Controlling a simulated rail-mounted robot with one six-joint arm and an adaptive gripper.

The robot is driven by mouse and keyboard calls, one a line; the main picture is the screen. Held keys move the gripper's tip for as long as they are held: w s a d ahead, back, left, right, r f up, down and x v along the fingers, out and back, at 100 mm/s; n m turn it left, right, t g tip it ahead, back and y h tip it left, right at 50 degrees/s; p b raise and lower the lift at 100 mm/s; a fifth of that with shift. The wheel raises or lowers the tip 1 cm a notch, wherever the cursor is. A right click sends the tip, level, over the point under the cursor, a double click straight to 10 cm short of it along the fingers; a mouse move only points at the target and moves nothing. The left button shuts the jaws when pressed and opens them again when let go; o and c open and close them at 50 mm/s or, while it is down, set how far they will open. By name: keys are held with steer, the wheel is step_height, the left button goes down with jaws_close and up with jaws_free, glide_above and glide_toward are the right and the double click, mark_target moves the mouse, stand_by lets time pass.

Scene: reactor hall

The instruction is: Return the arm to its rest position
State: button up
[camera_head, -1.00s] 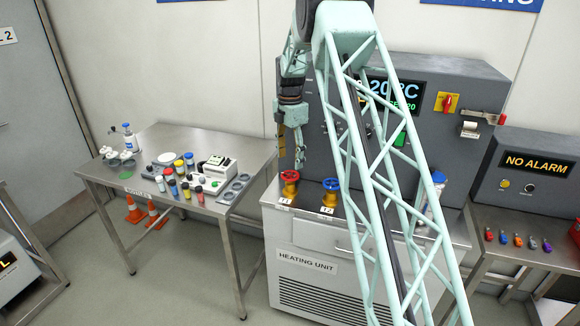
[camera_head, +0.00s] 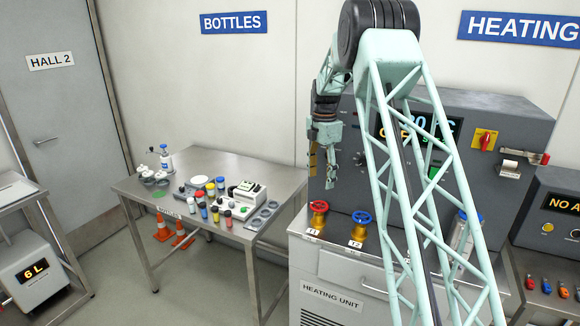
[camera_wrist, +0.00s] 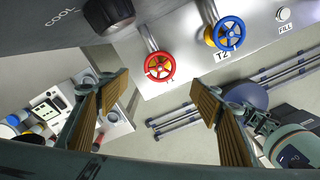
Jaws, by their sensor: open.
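My gripper (camera_head: 321,170) hangs from my pale green lattice arm in the head view, in front of the left part of the grey heating unit (camera_head: 490,133). It is above the red valve wheel (camera_head: 318,207). In the wrist view my gripper (camera_wrist: 160,88) shows two wood-coloured finger pads spread apart, with nothing between them. The red valve wheel (camera_wrist: 160,67) and the blue valve wheel (camera_wrist: 232,33) lie beyond the fingers, apart from them. My arm's lattice hides part of the unit's display and front.
A steel table (camera_head: 140,187) at left carries bottles, several coloured-cap vials and a white device (camera_head: 247,193). Orange cones (camera_head: 163,228) stand beneath it. An alarm box (camera_head: 553,205) stands at right. Floor is open in front of the table.

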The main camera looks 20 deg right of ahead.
steer(key=s+a+r+m+t+b, duration=0.1)
steer(key=s+a+r+m, duration=0.2)
steer(key=s+a+r, duration=0.35)
steer(key=s+a+r+m+b, duration=0.2)
steer(key=s+a+r+m, duration=0.15)
steer(key=s+r, duration=0.6)
steer(key=s+a+r+m+t+b, duration=0.1)
steer(key=s+a+r+m, duration=0.2)
steer(key=s+a+r, duration=0.5)
steer(key=s+a+f+m+b, duration=0.1)
steer(key=s+a+m, duration=0.1)
steer(key=s, duration=0.8)
steer(key=s+a+f+m+b, duration=0.1)
steer(key=s+a+m, duration=0.15)
steer(key=s, duration=0.75)
steer(key=s+a+f+m+t+b, duration=0.1)
steer(key=s+f+m, duration=0.2)
steer(key=s, duration=0.7)
steer(key=s+a+f+m+t+b, duration=0.1)
steer(key=s+a+f+m, duration=0.1)
steer(key=s, duration=0.8)
step_height(320, 180, down, 2)
steer(key=shift+s+f+m, duration=0.1)
steer(key=shift+s+m, duration=0.25)
steer(key=shift+m, duration=0.15)
